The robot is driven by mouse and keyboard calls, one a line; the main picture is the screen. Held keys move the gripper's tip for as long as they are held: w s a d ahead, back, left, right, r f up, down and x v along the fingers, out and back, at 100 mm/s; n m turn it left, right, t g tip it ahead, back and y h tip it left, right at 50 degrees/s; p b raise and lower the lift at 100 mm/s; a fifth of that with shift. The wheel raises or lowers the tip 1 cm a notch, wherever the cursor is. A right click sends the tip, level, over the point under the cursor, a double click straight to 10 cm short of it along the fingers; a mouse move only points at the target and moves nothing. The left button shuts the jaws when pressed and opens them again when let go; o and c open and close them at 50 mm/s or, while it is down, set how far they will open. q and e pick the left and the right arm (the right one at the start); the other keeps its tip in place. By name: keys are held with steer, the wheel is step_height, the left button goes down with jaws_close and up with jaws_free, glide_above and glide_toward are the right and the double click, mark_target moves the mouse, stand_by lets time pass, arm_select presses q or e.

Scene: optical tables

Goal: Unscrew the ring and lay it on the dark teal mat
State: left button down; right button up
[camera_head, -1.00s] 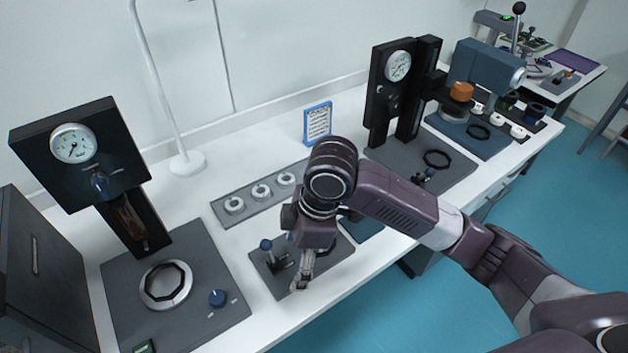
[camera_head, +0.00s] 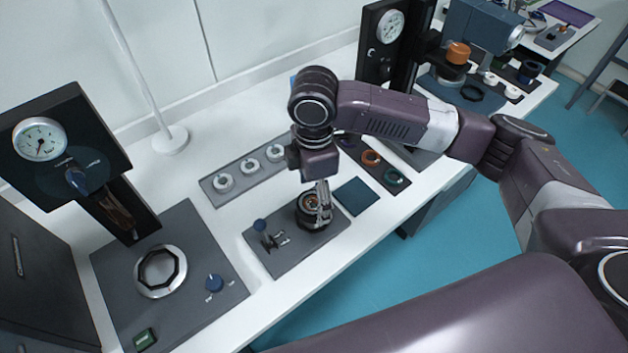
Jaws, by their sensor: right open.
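A dark round mount (camera_head: 312,222) with a copper-coloured inner part stands on a grey base plate (camera_head: 283,253). A dark ring seems to sit at its top, but my fingers partly cover it. My right gripper (camera_head: 323,208) is open and points down at the mount's right side; I cannot tell whether it touches. The dark teal mat (camera_head: 356,196) lies flat and bare on the white bench, just right of the mount. My left gripper is not in view.
A tray (camera_head: 239,184) of white rings lies behind. A tray with an orange ring (camera_head: 371,158) and a teal ring (camera_head: 395,176) lies right of the mat. A gauge press (camera_head: 70,150) stands left.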

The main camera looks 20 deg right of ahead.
steer(key=shift+f, duration=0.55)
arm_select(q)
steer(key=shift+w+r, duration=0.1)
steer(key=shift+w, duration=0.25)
